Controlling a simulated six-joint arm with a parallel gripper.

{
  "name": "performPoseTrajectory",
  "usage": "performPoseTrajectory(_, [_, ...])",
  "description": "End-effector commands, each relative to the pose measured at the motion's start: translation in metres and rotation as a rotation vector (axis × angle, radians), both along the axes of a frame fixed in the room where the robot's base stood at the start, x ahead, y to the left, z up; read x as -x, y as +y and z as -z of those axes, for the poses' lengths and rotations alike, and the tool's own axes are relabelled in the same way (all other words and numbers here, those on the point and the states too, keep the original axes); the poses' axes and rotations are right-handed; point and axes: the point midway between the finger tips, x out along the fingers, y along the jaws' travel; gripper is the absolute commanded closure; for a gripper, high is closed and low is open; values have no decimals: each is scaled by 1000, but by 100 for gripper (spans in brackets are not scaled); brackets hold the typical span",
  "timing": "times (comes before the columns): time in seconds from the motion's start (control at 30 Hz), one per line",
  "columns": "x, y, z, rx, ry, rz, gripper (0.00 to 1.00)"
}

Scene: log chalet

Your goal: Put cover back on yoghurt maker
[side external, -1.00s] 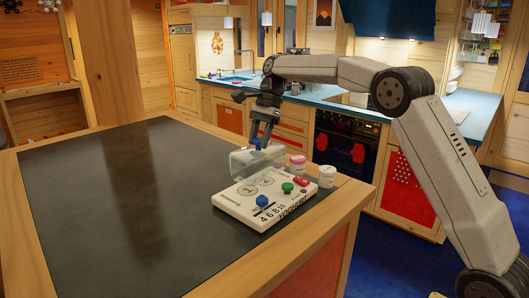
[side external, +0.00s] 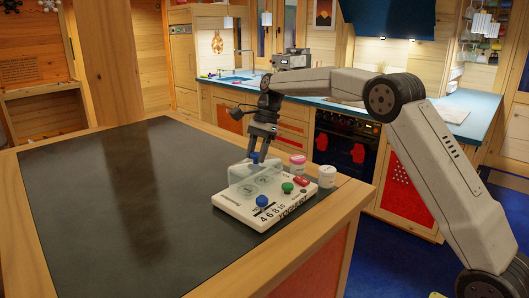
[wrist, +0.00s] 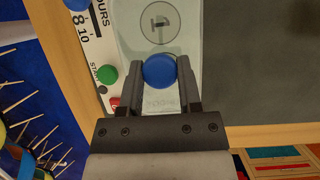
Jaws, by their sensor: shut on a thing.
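The yoghurt maker (side external: 236,204) is a white box on the table, with circles marked 1 and 2, a blue knob, a green knob and a red switch. The clear cover (side external: 238,177) has a blue handle knob (wrist: 159,71) on top. My gripper (side external: 257,154) is shut on that knob, with one finger on each side in the wrist view. The cover stands roughly level over the numbered circles. Its lower edge is at or very near the box top; I cannot tell whether it touches. The circle 1 shows through it in the wrist view.
A jar with a pink lid (side external: 298,160) and a white jar (side external: 327,177) stand close behind and right of the yoghurt maker. The dark tabletop (side external: 110,215) is clear to the left. The table's wooden edge (side external: 345,200) is near on the right.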

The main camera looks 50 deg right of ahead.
Motion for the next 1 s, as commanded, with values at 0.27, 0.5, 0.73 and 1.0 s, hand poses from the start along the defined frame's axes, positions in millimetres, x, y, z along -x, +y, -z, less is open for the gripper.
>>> performPoseTrajectory(0.27, [0,0,3,0,0,0,50])
performPoseTrajectory(0.5, [0,0,3,0,0,0,21])
performPoseTrajectory(0.73, [0,0,2,0,0,0,21])
performPoseTrajectory(1.0, [-1,-6,-13,1,-2,2,21])
